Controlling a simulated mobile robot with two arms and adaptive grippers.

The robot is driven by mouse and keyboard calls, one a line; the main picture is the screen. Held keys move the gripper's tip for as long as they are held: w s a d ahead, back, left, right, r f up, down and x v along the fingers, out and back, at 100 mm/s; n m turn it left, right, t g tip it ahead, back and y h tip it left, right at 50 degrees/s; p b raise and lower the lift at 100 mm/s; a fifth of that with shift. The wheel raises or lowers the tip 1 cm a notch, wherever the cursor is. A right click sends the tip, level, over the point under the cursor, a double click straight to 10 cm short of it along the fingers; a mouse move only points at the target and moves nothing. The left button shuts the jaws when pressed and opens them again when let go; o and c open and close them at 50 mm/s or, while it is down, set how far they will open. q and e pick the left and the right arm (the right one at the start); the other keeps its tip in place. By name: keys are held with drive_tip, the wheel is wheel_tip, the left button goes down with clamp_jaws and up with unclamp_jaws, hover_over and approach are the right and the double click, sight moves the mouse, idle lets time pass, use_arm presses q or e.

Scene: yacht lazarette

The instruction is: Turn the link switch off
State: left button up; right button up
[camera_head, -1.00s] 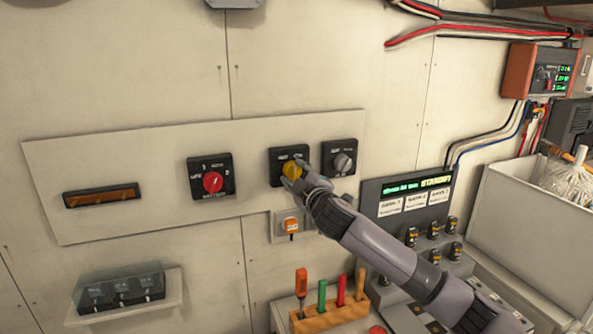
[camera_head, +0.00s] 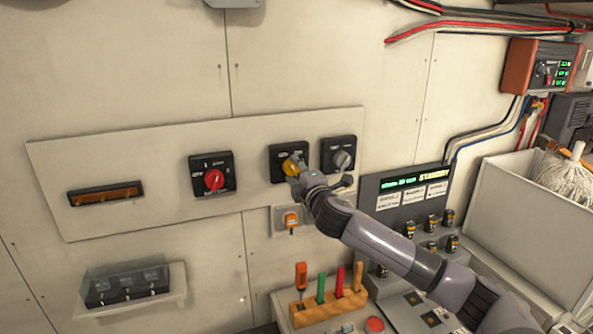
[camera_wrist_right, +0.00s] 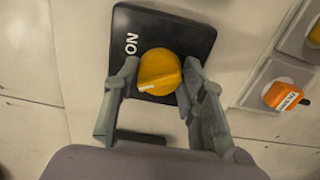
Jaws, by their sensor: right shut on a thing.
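The yellow rotary knob (camera_wrist_right: 160,72) sits on a black switch plate (camera_wrist_right: 185,38) on the wall panel; I take it to be the link switch. An "ON" label shows on the plate in the right wrist view, and a short white mark shows on the knob's near edge. My right gripper (camera_wrist_right: 157,88) has one finger on each side of the knob and is shut on it. In the head view the gripper (camera_head: 296,172) covers part of the yellow knob (camera_head: 289,167). Its exact setting is hard to read. My left gripper is not in view.
A grey knob switch (camera_head: 341,158) is close on the right, and a red knob switch (camera_head: 213,181) is on the left. A small orange switch (camera_head: 291,219) is just below. A wooden rack (camera_head: 332,306) with colored handles stands lower down.

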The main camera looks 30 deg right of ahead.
drive_tip(key=shift+f, duration=0.15)
drive_tip(key=o, duration=1.2)
drive_tip(key=shift+c, duration=0.2)
drive_tip(key=shift+s, duration=0.1)
drive_tip(key=v, duration=1.2)
drive_tip(key=shift+a, duration=0.1)
